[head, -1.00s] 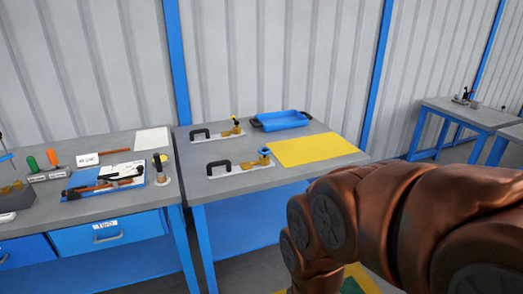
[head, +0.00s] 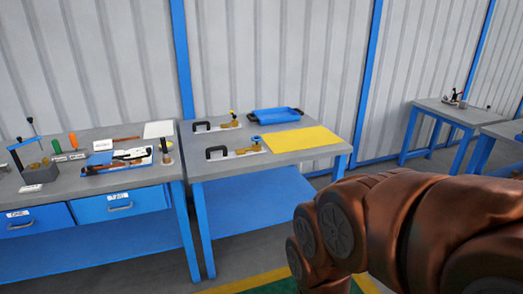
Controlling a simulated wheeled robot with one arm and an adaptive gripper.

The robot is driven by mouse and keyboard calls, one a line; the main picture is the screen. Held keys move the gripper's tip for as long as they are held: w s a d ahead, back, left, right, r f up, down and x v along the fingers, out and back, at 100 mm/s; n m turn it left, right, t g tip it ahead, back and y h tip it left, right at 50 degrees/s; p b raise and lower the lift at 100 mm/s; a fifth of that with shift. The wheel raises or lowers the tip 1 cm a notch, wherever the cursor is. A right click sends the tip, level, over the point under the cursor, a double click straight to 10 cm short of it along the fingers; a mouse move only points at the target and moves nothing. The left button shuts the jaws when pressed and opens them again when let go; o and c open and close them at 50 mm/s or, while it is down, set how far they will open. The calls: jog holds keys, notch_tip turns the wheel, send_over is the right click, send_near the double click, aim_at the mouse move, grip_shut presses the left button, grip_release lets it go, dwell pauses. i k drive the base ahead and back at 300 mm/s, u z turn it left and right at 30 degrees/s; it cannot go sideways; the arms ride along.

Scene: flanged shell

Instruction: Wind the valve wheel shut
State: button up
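On the middle workbench (head: 290,166) are two white plates, each with a black handle and a small brass valve. The front plate's valve (head: 246,149) has what looks like a small blue wheel (head: 256,139) at its upper right. The rear plate's valve (head: 231,124) has a small yellow top (head: 233,113). Both are small in the head view, and I cannot tell how far either is turned. My copper-brown arm fills the lower right. My gripper is not in view.
A blue tray (head: 277,115) and a yellow mat (head: 301,139) lie on the same bench. The left bench (head: 120,187) holds tools and a small press (head: 35,165). Another bench (head: 452,112) stands at the far right. Floor shows before the middle bench.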

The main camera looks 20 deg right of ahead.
aim_at(256, 139)
jog(key=u, duration=0.1)
jog(key=k, duration=0.4)
jog(key=z, duration=1.05)
jog(key=i, duration=1.75)
jog(key=u, duration=1.2)
jog(key=i, duration=0.5)
jog(key=u, duration=0.5)
